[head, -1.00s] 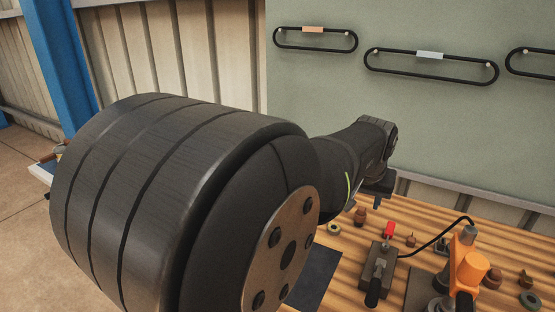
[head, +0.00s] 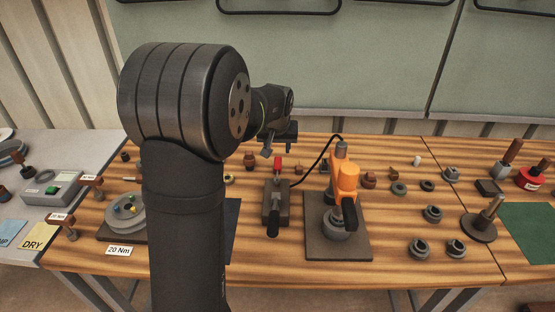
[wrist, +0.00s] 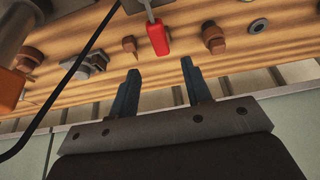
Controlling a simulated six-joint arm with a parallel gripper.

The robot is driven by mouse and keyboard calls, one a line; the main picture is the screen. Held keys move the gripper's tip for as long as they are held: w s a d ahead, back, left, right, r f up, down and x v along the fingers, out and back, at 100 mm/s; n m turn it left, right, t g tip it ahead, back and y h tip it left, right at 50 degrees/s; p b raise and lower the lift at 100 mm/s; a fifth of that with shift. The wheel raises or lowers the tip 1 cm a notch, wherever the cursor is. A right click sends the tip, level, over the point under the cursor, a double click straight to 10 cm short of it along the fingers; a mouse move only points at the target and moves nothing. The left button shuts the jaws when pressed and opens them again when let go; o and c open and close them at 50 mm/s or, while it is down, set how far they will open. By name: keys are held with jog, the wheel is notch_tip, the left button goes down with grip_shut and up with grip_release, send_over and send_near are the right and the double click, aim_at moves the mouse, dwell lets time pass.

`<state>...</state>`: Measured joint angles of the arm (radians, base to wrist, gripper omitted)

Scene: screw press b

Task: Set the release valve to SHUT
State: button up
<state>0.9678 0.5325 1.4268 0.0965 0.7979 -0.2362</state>
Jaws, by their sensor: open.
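The red lever of the release valve (head: 277,164) stands up at the back end of a dark grey pump block (head: 284,205), which has a black handle (head: 273,228). The valve's markings cannot be read. My gripper (head: 280,148) is at the back of the bench, just behind and above the red lever in the head view. In the wrist view the two fingers (wrist: 160,72) are apart with nothing between them. The red lever (wrist: 157,38) shows just beyond the fingertips, in line with the gap, with no clear contact.
A black hose (head: 320,158) runs from the pump block to the orange press (head: 347,180) on its right. Small fittings, including a brown one (head: 249,160), stand close to the lever. My arm hides part of the bench at left. A green board (head: 360,60) stands behind.

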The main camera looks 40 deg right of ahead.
aim_at(278, 161)
jog(key=x, duration=0.8)
grip_shut()
